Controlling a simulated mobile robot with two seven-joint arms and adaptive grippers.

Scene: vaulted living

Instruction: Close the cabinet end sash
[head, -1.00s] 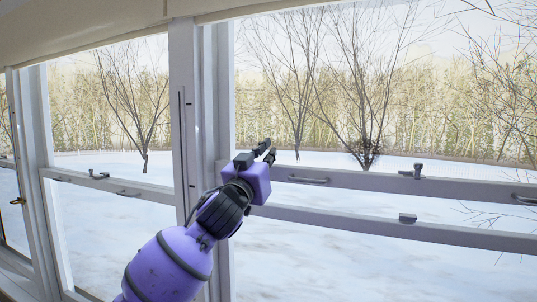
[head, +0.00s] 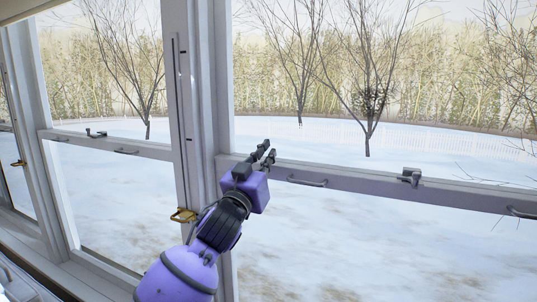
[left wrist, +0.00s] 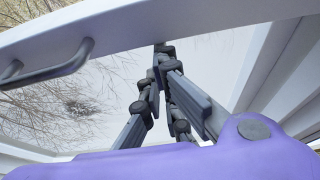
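The sash window on the right has one horizontal rail (head: 350,186) across it. The rail carries a bar handle (head: 306,181), a dark latch (head: 410,176) and a second handle (head: 521,212). Which sash the task names is not marked. My left gripper (head: 268,152) is at the left end of this rail, by the window post. In the left wrist view, its dark fingers (left wrist: 164,62) point toward the white rail (left wrist: 125,22), with a handle (left wrist: 55,65) to the left. Nothing shows held; their opening is unclear, as is contact with the rail. My right gripper is out of view.
A white post (head: 200,100) separates the right window from the left window (head: 110,145), which has its own latch (head: 96,133) and handle (head: 126,152). A brass catch (head: 183,215) is on the post. A sill runs along the lower left.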

